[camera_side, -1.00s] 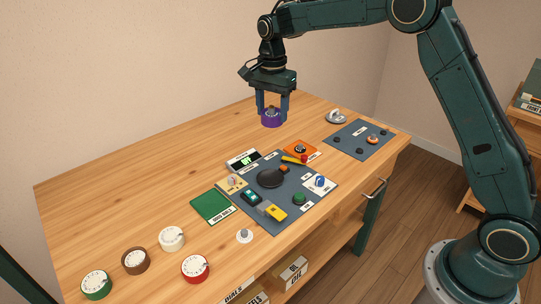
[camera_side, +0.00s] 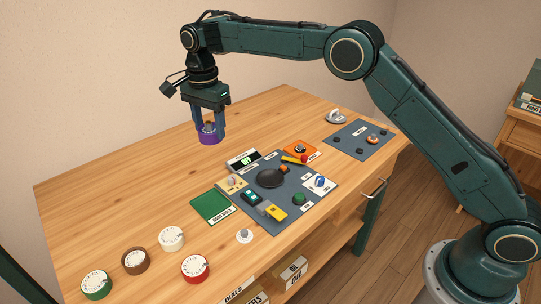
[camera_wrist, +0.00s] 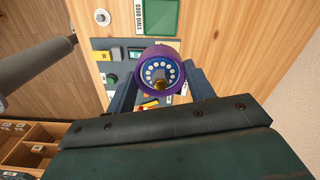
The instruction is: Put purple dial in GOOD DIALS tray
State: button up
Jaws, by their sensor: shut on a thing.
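The purple dial (camera_side: 209,137) is held between the fingers of my gripper (camera_side: 209,130), above the table in the side view. In the wrist view the purple dial (camera_wrist: 161,72) shows its ring of pale holes between the fingers. The GOOD DIALS tray (camera_side: 212,207) is a flat green square on the table, below the held dial and in front of it in the side view. The green tray (camera_wrist: 160,16) also shows at the top of the wrist view, partly cut off. I see nothing lying on it.
A grey-blue panel (camera_side: 258,217) with switches, knobs and a black round part lies right of the tray. White (camera_side: 171,238), red (camera_side: 195,268), brown (camera_side: 136,260) and green (camera_side: 96,284) dials stand at the front left. The left back of the table is clear.

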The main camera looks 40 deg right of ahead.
jog(key=shift+a, duration=1.7)
jog(key=shift+f, duration=0.15)
send_near(210, 204)
notch_tip(210, 204, down, 5)
jog(key=shift+f, duration=0.15)
jog(key=shift+f, duration=0.15)
jog(key=o, duration=1)
jog(key=shift+r, duration=6.15)
